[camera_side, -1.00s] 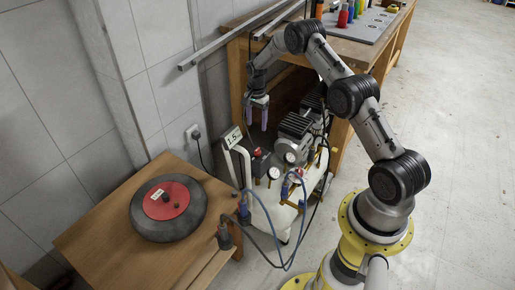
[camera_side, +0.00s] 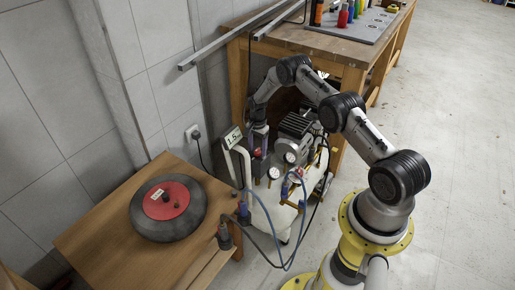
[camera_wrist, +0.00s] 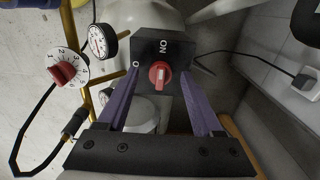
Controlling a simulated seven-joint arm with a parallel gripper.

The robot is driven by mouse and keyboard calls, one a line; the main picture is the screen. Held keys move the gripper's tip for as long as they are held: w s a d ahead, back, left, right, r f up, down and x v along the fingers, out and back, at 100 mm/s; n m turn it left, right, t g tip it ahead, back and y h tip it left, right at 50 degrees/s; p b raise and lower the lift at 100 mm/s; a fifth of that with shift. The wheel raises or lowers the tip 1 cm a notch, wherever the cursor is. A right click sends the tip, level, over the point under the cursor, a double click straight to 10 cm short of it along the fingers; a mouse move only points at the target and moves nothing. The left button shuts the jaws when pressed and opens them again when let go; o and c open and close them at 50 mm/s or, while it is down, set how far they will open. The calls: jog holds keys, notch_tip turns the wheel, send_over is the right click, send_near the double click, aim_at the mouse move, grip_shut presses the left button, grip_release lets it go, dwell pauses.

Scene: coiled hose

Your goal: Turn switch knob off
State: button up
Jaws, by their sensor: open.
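The switch knob (camera_wrist: 159,74) is red with a pale pointer mark and sits on a dark switch box (camera_wrist: 166,48) marked "ON" and "O" in the wrist view. The pale mark points toward the "ON" side. My gripper (camera_wrist: 162,95) is open, with one purple finger on each side of the knob in the wrist view. I cannot tell whether the fingers touch it. In the side view my gripper (camera_side: 258,145) is down at the box and partly hides it.
A red dial with numbers (camera_wrist: 66,72) and a pressure gauge (camera_wrist: 100,41) lie left of the box in the wrist view. A wall plug (camera_wrist: 305,83) is at right.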

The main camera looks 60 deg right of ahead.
grip_shut()
dwell(0.4)
jog(key=shift+n, duration=0.3)
jog(key=n, duration=1.3)
jog(key=shift+n, duration=2.1)
